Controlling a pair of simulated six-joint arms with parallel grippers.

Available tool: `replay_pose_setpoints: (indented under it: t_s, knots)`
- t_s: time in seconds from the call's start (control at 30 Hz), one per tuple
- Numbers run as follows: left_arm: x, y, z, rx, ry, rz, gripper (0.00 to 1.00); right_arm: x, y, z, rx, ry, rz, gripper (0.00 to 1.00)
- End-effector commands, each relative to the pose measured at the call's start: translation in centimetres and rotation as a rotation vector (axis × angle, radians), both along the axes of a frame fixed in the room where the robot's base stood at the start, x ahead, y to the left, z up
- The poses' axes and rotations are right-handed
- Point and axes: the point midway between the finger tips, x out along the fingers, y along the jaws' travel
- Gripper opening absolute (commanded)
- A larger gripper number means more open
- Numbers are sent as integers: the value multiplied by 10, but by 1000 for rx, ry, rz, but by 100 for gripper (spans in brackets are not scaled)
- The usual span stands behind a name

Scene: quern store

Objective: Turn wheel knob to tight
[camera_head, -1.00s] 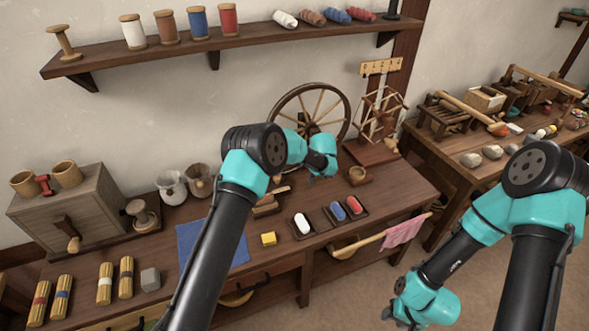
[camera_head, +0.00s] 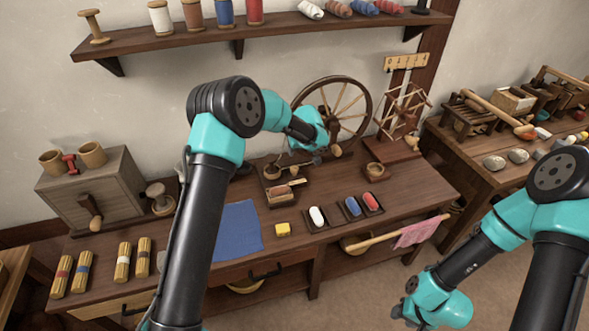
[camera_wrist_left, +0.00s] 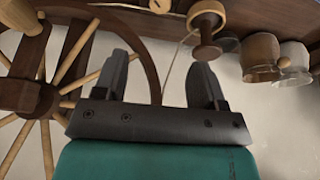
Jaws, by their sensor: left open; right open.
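The spinning wheel (camera_head: 336,83) stands at the back of the bench; its spokes and hub (camera_wrist_left: 30,98) fill the left of the left wrist view. A turned wooden knob-like piece (camera_wrist_left: 206,24) with a round end hangs at the top of that view, beyond the fingers; I cannot tell for sure that it is the wheel knob. A thin cord runs near it. My left gripper (camera_head: 318,158) is in front of the wheel's lower left. Its fingers (camera_wrist_left: 162,72) are open, with nothing between them. My right gripper (camera_head: 408,308) is open and empty, low in front of the bench.
A yarn winder (camera_head: 402,112) stands right of the wheel, a small bowl (camera_head: 375,170) before it. A wooden box (camera_head: 100,185) stands left. A spool shelf (camera_head: 270,28) hangs above.

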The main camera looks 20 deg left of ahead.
Motion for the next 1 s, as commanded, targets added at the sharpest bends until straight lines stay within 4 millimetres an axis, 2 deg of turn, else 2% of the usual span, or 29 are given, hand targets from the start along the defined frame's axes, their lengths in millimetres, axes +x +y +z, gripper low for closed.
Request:
replay_pose_setpoints:
  t_s: [0.27,1.0]
  knots:
    - [10,7,-31,1,2,-1,64,0,0,0,0,0,0,43]
    - [49,32,-143,0,0,-1,64,0,0,0,0,0,0,43]
